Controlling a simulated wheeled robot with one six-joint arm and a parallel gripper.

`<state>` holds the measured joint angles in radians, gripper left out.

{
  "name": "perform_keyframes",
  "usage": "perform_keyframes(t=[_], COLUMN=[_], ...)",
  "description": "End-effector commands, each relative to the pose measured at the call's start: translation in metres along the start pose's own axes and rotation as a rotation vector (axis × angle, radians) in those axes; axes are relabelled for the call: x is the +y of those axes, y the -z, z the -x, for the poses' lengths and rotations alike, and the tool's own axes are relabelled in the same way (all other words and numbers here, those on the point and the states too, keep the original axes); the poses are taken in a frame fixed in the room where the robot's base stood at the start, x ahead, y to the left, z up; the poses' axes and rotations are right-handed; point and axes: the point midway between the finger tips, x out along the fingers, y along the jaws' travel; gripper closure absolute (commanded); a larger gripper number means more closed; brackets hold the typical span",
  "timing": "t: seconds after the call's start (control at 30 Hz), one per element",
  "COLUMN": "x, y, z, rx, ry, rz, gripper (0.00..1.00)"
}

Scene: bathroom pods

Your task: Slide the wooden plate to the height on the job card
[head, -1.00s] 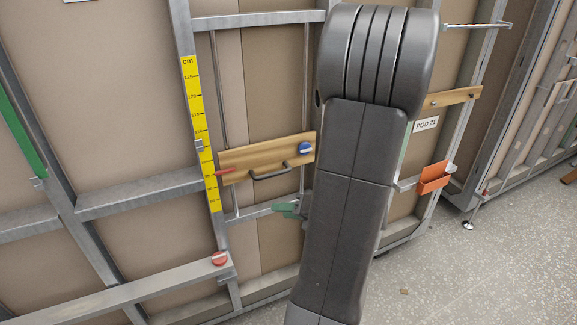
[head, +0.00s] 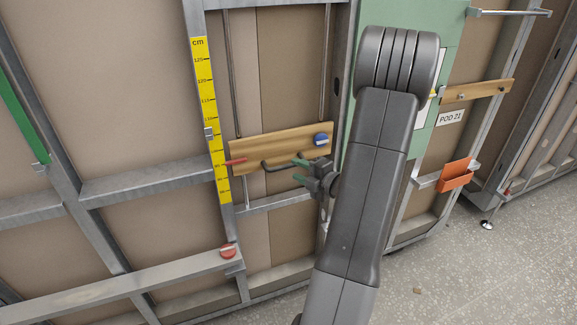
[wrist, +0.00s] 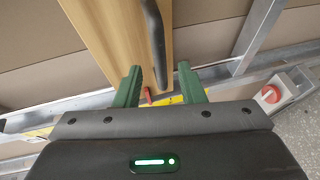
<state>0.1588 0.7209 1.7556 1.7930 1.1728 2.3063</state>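The wooden plate (head: 262,148) sits on two vertical rods in the wall frame, with a dark handle (head: 270,168) and a blue knob (head: 320,139). Its red pointer (head: 236,161) lies beside the yellow cm scale (head: 210,110), near the 95 mark; exact reading too small to tell. My gripper (head: 300,170) is open with green fingers, just right of the handle. In the wrist view my gripper (wrist: 158,86) has the handle (wrist: 155,40) in line between its fingertips; I cannot tell if they touch. The plate (wrist: 110,35) fills the area behind. I cannot make out a job card.
A red round knob (head: 228,251) is on the lower rail. A green panel (head: 437,50), a second wooden board (head: 480,92), the POD 21 label (head: 450,117) and an orange holder (head: 456,175) are to the right.

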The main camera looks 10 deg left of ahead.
Motion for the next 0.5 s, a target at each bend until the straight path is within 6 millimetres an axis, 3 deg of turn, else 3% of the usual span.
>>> perform_keyframes(t=[0.2,0.5], x=[0.000,0.000], y=[0.000,0.000], z=[-0.037,-0.051], rx=[0.002,0.000], ry=[0.001,0.000], rz=[0.000,0.001], gripper=[0.64,0.64])
